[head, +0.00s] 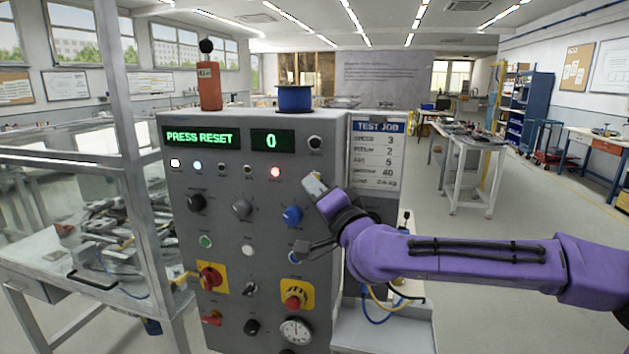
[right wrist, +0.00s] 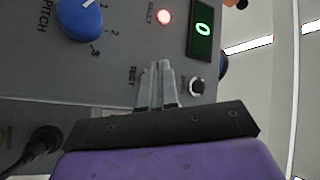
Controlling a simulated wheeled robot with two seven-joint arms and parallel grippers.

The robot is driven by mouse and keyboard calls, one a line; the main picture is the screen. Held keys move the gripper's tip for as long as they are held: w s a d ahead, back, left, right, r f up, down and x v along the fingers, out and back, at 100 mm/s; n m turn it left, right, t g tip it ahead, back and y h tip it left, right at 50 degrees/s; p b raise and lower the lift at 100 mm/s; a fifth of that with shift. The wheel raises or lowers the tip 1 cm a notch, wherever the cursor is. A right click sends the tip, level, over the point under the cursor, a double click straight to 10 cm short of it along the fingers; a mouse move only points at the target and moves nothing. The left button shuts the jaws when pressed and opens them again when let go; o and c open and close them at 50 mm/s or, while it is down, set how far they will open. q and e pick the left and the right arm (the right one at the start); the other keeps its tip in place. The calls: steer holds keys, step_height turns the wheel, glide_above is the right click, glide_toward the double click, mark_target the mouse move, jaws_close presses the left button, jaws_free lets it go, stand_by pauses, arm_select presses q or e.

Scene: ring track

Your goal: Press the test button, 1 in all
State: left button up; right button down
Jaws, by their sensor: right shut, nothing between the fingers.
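The grey control panel (head: 225,230) stands in front of me. Its green display (head: 200,138) reads PRESS RESET and the counter (head: 272,141) reads 0. My right gripper (head: 313,182) is shut and empty, its fingertips at the panel's right side, below the dark reset button (head: 315,143). In the right wrist view the shut fingers (right wrist: 160,68) lie between the TEST label (right wrist: 132,76) and the reset button (right wrist: 196,87). The test button itself is hidden, apparently behind the fingers. I cannot tell whether the tips touch the panel. My left gripper is not in view.
The red fault lamp (head: 275,172) is lit. A blue pitch knob (head: 292,215) sits just below my gripper. A red emergency button (head: 294,296) and a red rotary switch (head: 211,276) are lower down. A glazed frame (head: 138,110) stands left; open floor lies right.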

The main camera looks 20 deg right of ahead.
steer(key=shift+s+a, duration=0.25)
steer(key=shift+s, duration=0.15)
steer(key=s+a, duration=0.1)
steer(key=s, duration=0.1)
steer(key=s+a, duration=0.1)
steer(key=s, duration=0.1)
steer(key=shift+a, duration=0.4)
stand_by(0.6)
